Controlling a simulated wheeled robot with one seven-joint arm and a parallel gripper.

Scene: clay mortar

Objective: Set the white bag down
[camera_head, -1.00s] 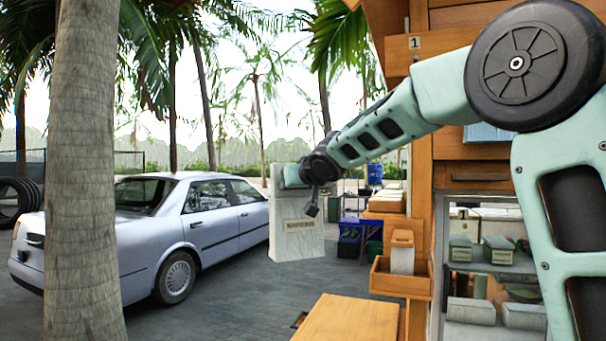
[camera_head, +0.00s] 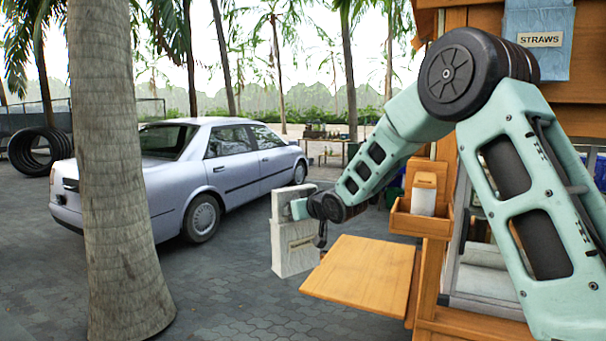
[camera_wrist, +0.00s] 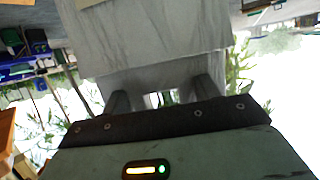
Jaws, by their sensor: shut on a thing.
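The white bag (camera_head: 292,246) hangs upright from my gripper (camera_head: 298,208) in the head view, with a small label on its front. My gripper is shut on its upper part. The bag is beside the left edge of a wooden shelf board (camera_head: 365,275), and appears to be held in the air; I cannot tell its exact gap from the board. In the wrist view the bag (camera_wrist: 150,40) fills the upper middle, with the fingers of my gripper (camera_wrist: 160,98) on either side of its narrow end.
A wooden stall with a small box (camera_head: 420,222) holding a pale container (camera_head: 424,196) stands right of the board. A blue pouch labelled STRAWS (camera_head: 540,38) hangs above. A silver car (camera_head: 200,180) and a palm trunk (camera_head: 120,180) are at left. Paved ground is open between.

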